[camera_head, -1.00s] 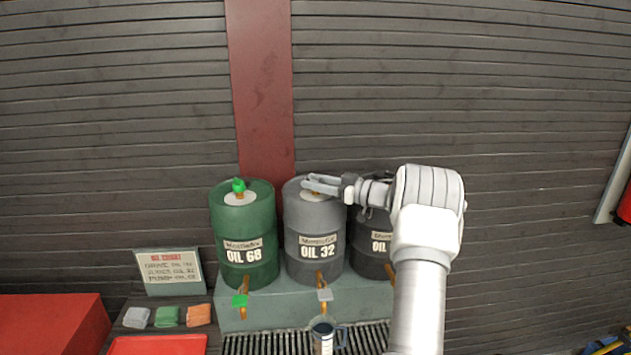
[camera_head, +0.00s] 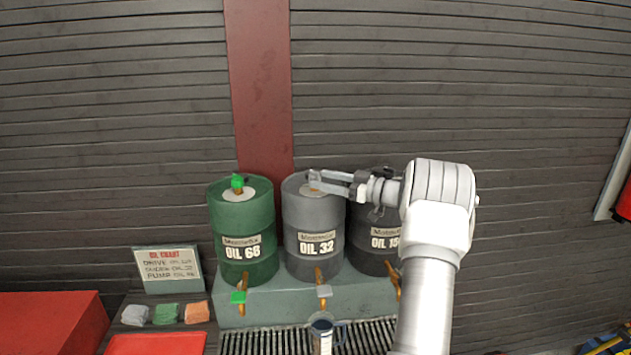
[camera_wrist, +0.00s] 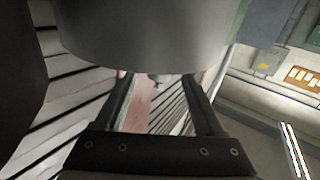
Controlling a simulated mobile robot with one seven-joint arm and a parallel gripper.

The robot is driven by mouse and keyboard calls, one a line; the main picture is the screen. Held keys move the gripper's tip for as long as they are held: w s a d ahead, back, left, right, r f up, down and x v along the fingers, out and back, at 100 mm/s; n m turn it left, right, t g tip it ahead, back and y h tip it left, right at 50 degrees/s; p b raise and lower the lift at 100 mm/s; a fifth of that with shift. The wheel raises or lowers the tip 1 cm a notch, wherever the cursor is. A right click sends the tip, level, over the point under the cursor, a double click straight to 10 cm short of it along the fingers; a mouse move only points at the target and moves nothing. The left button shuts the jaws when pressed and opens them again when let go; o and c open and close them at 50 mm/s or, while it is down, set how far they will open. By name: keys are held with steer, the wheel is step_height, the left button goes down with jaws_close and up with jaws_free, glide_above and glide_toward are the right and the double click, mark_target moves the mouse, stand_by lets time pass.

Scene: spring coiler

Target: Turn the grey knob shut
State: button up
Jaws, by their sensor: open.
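The grey OIL 32 drum (camera_head: 301,217) stands between the green and dark drums, with a pale disc and a small fitting on its top. My gripper (camera_head: 315,181) reaches in from the right, open, its fingers over that top. They largely hide the fitting and its grey knob in the head view. In the wrist view a large grey rounded body, apparently the drum, fills the upper middle. A small grey knob (camera_wrist: 160,80) projects from its lower edge, in line with the gap between the fingers. I cannot tell whether they touch it.
The green OIL 68 drum (camera_head: 243,230) has a green-capped fitting. The dark drum (camera_head: 371,245) is close under my arm. A grey-handled tap (camera_head: 324,291) is low on the OIL 32 drum, above a jug (camera_head: 321,335). Folded cloths (camera_head: 165,314) lie at left.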

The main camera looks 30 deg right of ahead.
steer(key=b+v, duration=0.2)
steer(key=v, duration=1.2)
steer(key=shift+w, duration=0.1)
steer(key=w+a+r+m+t+h, duration=0.1)
steer(key=w+a+r+t+h, duration=0.1)
steer(key=w+a+r+h, duration=0.35)
steer(key=w+a+r+m+t+h, duration=0.1)
steer(key=w+a+r+h, duration=0.1)
steer(key=w+a+r, duration=0.35)
steer(key=s+a+r+m+g+h, duration=0.1)
steer(key=a+r+m+h, duration=0.1)
steer(key=a+r+h, duration=0.15)
steer(key=s+a+r+m+g+h, duration=0.1)
steer(key=s+a+r+m+h, duration=0.15)
steer(key=a, duration=0.25)
steer(key=s+a+f+g+y, duration=0.1)
steer(key=s+a+f+g, duration=0.25)
steer(key=s+a, duration=0.35)
steer(key=s+a+f+g+y, duration=0.1)
steer(key=s+a+f+g, duration=0.1)
steer(key=s+a+f, duration=0.4)
steer(key=s+a+f+g+y, duration=0.1)
steer(key=s+a+f+g, duration=0.1)
steer(key=s, duration=0.7)
steer(key=s+a+f+g+y, duration=0.1)
steer(key=s+a+f+g, duration=0.2)
steer(key=s, duration=0.7)
step_height(320, 180, down, 3)
steer(key=shift+a+f, duration=0.15)
steer(key=shift+a, duration=1.1)
